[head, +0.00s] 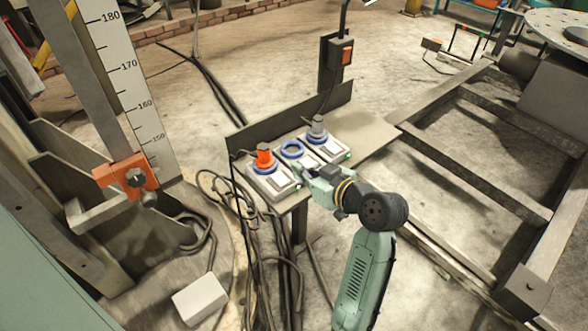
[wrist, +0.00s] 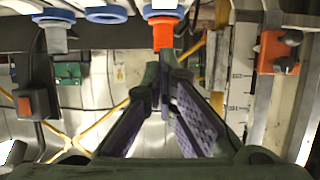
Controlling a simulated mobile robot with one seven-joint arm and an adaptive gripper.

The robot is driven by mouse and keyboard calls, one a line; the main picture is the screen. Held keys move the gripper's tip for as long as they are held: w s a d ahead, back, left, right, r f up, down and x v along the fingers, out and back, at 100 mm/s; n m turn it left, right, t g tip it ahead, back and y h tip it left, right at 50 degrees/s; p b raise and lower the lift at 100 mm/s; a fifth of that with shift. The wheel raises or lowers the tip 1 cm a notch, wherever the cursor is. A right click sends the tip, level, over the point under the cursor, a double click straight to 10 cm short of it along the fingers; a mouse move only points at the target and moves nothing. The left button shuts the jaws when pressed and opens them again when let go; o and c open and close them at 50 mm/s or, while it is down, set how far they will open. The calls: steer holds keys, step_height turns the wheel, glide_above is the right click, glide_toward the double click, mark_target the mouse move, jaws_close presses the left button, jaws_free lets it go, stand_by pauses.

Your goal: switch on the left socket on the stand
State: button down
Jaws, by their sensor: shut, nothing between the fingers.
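Three sockets with blue rings stand in a row on the stand (head: 375,141). The left socket (head: 268,179) holds a red-orange plug (head: 264,156), which also shows in the wrist view (wrist: 163,33). The middle socket (head: 292,149) is empty. The right socket (head: 328,150) holds a grey plug (head: 318,127), also in the wrist view (wrist: 56,40). A pale rocker switch (head: 281,184) lies at the front of the left socket; its position cannot be told. My gripper (head: 300,172) is shut and empty, close to the front of the left and middle sockets. Contact cannot be told.
A dark back plate (head: 250,132) rises behind the sockets. A post with an orange switch box (head: 342,52) stands behind. A scale column with an orange clamp (head: 126,176) is at left. Cables (head: 240,195) hang beside the stand; a steel frame (head: 480,180) lies right.

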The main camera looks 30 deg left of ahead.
steer(key=d, duration=0.2)
steer(key=s+d, duration=0.1)
steer(key=s+d+b, duration=0.1)
steer(key=d, duration=0.1)
steer(key=shift+d+r, duration=0.25)
steer(key=shift+d, duration=0.05)
steer(key=shift+a, duration=0.1)
